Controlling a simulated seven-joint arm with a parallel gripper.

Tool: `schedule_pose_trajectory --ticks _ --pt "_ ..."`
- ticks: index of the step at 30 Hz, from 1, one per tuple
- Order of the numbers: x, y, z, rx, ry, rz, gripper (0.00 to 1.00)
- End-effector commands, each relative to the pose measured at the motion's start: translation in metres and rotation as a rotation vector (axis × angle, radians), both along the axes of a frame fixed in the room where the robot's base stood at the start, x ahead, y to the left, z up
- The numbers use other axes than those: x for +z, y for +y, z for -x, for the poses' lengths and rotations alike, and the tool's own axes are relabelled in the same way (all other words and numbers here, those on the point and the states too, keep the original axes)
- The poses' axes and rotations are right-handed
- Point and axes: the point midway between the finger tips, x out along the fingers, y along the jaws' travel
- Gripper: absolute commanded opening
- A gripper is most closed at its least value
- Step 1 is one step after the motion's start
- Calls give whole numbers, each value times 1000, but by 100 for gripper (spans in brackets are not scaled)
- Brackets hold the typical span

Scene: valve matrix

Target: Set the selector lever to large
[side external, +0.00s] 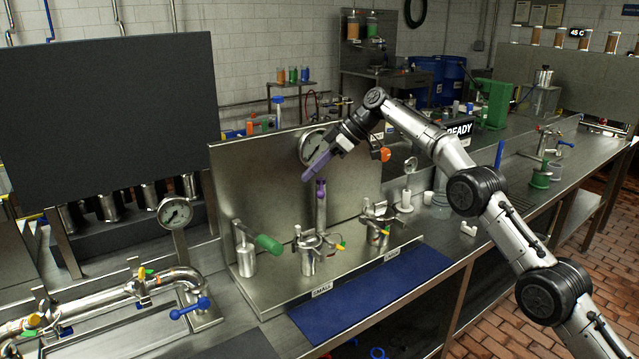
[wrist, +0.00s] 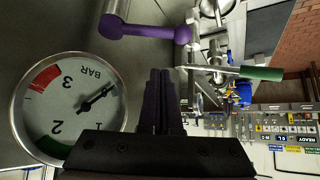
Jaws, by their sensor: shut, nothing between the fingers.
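The selector lever (side external: 320,189) is a short purple handle on top of an upright steel post in front of the steel back panel. In the wrist view the purple lever (wrist: 147,31) runs from the post to a rounded knob end, above my fingers. The SMALL label (side external: 322,290) is on the left of the front edge and the LARGE label (side external: 393,253) is on the right. My gripper (side external: 308,182), with purple fingers, is shut and empty. Its tips are close to the lever in the side view; a small gap shows in the wrist view (wrist: 160,72). Contact cannot be told.
A round gauge (side external: 314,147) is on the panel behind my gripper, and fills the left of the wrist view (wrist: 68,106). A green-handled valve (side external: 268,244) stands at the left. Steel vessels with small taps stand below. A blue mat (side external: 370,292) lies clear in front.

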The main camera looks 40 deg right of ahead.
Motion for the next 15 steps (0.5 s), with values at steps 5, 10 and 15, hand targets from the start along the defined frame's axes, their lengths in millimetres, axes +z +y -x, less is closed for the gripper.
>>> schedule_pose_trajectory --ticks 5,10,15 --pt "-23 18 -12 0 -1 -1 0" --pt "-23 8 -6 0 1 -1 0" --pt "-25 1 0 -1 1 -1 0"
